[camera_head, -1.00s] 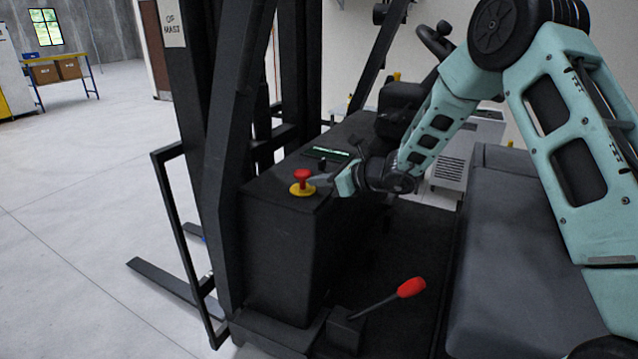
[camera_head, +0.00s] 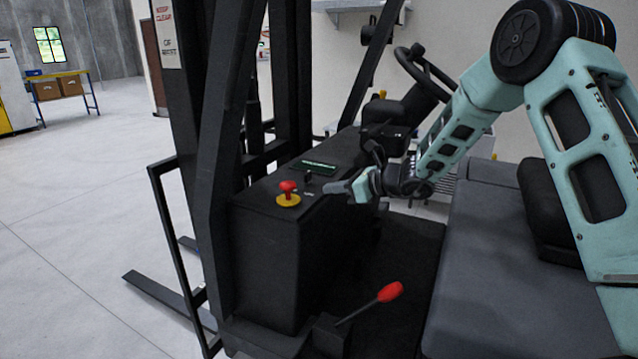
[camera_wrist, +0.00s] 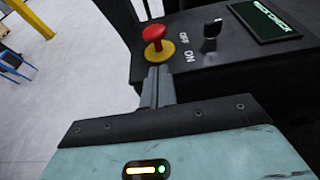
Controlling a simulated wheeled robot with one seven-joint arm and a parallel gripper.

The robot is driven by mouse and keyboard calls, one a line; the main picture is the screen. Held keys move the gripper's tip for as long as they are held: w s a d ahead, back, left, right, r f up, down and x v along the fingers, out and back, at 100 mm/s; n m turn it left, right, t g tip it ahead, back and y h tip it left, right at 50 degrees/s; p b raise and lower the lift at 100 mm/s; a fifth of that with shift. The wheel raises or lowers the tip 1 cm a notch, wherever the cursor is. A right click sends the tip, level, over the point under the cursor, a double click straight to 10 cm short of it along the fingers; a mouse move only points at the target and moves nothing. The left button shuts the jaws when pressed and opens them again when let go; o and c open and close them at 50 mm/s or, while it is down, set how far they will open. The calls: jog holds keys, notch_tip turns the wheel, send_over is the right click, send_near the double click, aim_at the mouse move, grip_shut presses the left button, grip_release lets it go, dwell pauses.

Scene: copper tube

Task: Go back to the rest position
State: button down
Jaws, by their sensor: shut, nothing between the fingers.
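My gripper (camera_head: 335,187) is shut and empty, over the right part of the black console's top. Its tips point left toward a red mushroom button on a yellow base (camera_head: 288,194), with a visible gap between them in the head view. In the wrist view the shut fingers (camera_wrist: 158,86) end just below the red button (camera_wrist: 154,36) in the picture. A black rotary switch (camera_wrist: 212,30) with OFF and ON labels sits beside the button. My teal arm reaches in from the right, above the seat.
The black console (camera_head: 270,255) stands behind the dark mast. A lever with a red knob (camera_head: 390,291) rises from the floor area. The steering wheel (camera_head: 425,75) is behind the gripper, and the grey seat (camera_head: 480,270) lies under my arm. Open floor is at left.

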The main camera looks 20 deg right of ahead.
jog(key=s+a+f+n+g+b, duration=0.1)
jog(key=s+a+n+g+b, duration=0.1)
jog(key=s+a+n+g, duration=0.5)
jog(key=s+a+f+n+h+b, duration=0.1)
jog(key=s+a+f+n+b, duration=0.3)
jog(key=s, duration=0.7)
jog(key=s+a+r+n+g+b, duration=0.1)
jog(key=s+a+n+g, duration=0.3)
jog(key=s+a+n, duration=0.4)
jog(key=s+d+f+n+h+b, duration=0.3)
jog(key=s+d+n+h, duration=0.1)
jog(key=s+n, duration=0.3)
jog(key=s+d+f+n+t+h+b, duration=0.1)
jog(key=s+d+f+n+h, duration=0.3)
jog(key=s+n, duration=0.4)
jog(key=s+b, duration=0.1)
jog(key=s, duration=0.2)
jog(key=shift+s+n+b, duration=0.3)
jog(key=shift+s+b, duration=0.1)
jog(key=shift+d, duration=0.1)
